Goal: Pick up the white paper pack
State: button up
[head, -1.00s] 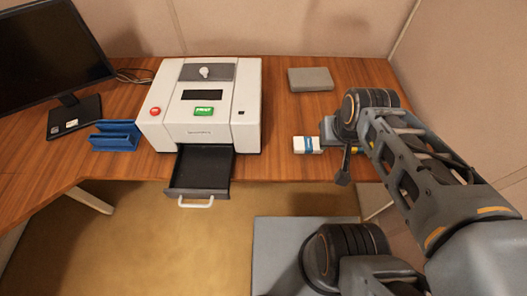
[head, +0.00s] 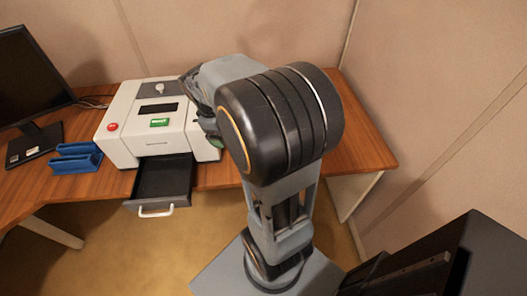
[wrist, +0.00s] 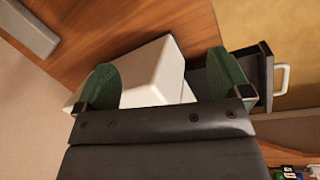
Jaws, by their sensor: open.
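I do not make out the white paper pack in either current view; my arm covers part of the desk right of the printer in the head view. My gripper (wrist: 161,62) is open, its two green fingers apart in the wrist view. In the head view only a bit of green finger (head: 211,137) shows at the printer's right side, with the rest behind my arm. The white body of the printer (wrist: 146,78) shows between and beyond the fingers; I cannot tell whether they touch it.
The printer (head: 185,133) has its dark front drawer (head: 165,180) pulled out past the desk edge; the drawer (wrist: 264,72) also shows in the wrist view. A grey block (wrist: 28,28) lies on the desk. A blue holder (head: 75,160) and monitor (head: 25,75) stand left. The desk's right end (head: 360,150) is clear.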

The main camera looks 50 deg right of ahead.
jog(key=d+f+n+g, duration=0.1)
jog(key=d+f, duration=0.3)
jog(key=d+f+n+g+b, duration=0.1)
jog(key=d+f, duration=0.4)
jog(key=d+f+n+g+b, duration=0.1)
jog(key=d+f+n, duration=0.1)
jog(key=d+f, duration=0.3)
jog(key=shift+s+d+f+h, duration=0.1)
jog(key=shift+s+f+h, duration=0.1)
jog(key=shift+h, duration=0.2)
jog(key=shift+x, duration=3.25)
jog(key=c, duration=1.1)
